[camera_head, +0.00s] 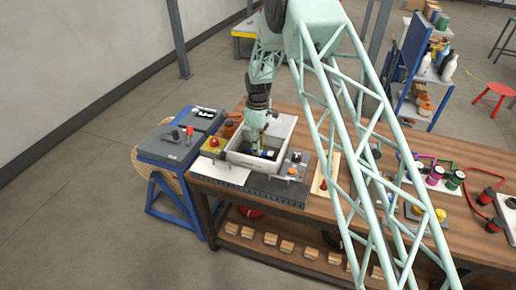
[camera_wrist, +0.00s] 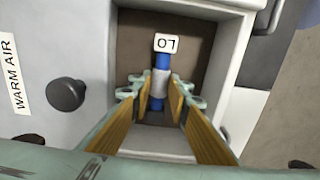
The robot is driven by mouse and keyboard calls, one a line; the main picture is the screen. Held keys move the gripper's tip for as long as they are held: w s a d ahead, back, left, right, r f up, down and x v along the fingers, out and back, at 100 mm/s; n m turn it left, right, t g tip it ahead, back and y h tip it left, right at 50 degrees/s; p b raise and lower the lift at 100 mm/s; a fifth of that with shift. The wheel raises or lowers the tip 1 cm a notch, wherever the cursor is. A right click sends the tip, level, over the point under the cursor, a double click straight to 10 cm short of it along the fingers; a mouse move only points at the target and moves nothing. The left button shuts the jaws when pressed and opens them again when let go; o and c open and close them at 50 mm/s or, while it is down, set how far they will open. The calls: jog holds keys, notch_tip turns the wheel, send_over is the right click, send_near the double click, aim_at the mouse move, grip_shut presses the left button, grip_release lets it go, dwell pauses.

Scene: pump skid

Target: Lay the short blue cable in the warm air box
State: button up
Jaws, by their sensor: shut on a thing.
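The short blue cable (camera_wrist: 161,63) shows in the wrist view as a blue piece with a grey sleeve and a white tag reading "LO", seen upside down or reversed. My gripper (camera_wrist: 158,92) is shut on it, with the yellow-faced fingers on either side of the sleeve. The warm air box (camera_wrist: 215,60) is a light grey open box with a brown floor, beside a "WARM AIR" label. The cable is inside the outline of its opening; its height above the floor is unclear. In the head view my gripper (camera_head: 257,140) points down into the box (camera_head: 236,158).
A black knob (camera_wrist: 66,94) stands left of the opening. In the head view a red button (camera_head: 213,142) is left of the box and a grey unit with an orange knob (camera_head: 292,171) is right of it. Spools and cables (camera_head: 434,175) lie further right on the wooden bench.

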dwell(0.4)
jog(key=o, duration=0.9)
jog(key=shift+r, duration=0.1)
jog(key=shift+r, duration=5.85)
